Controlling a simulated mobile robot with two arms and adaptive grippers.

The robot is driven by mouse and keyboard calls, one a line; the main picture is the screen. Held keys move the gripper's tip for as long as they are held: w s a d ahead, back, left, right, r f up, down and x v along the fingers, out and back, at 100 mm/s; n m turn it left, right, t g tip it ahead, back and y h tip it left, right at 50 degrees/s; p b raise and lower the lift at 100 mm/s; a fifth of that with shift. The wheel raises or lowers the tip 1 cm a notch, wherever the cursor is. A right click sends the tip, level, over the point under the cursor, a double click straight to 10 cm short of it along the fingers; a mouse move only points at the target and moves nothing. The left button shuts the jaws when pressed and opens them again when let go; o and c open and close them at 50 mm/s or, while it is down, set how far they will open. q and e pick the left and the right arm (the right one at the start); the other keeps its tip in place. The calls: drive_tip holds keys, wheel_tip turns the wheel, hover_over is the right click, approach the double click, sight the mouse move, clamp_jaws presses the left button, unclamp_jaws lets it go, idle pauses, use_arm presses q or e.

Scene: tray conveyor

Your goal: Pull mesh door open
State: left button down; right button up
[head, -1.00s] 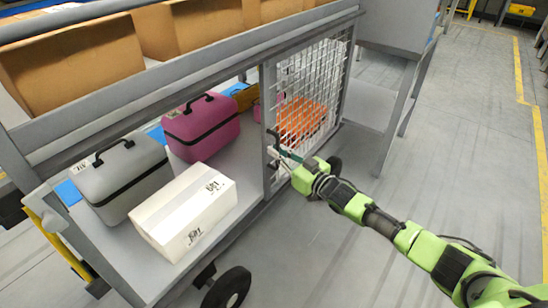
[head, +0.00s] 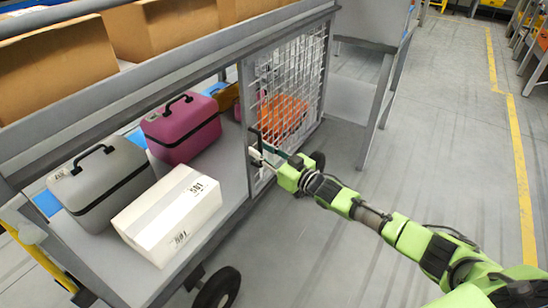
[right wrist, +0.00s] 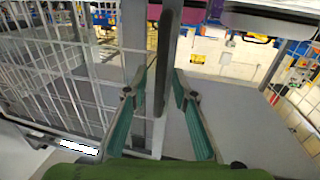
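The white wire mesh door (head: 290,85) stands at the right part of the cart's side and looks closed against the frame. Its dark upright handle (head: 254,142) is at the door's left edge. It also shows as a dark vertical bar (right wrist: 163,65) in the right wrist view. My right gripper (head: 262,155) is at the handle. In the right wrist view its two green-sided fingers (right wrist: 165,72) are apart, with the bar lined up between them. I cannot tell whether they touch it. My left gripper is not in view.
On the cart's lower shelf (head: 238,188) are a white box (head: 168,213), a grey case (head: 103,185) and a pink case (head: 182,130). An orange item (head: 285,115) is behind the mesh. Cardboard boxes (head: 160,28) stand above. The floor (head: 320,240) in front is clear.

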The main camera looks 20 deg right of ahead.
drive_tip(key=v, duration=1.1)
drive_tip(key=shift+s, duration=0.15)
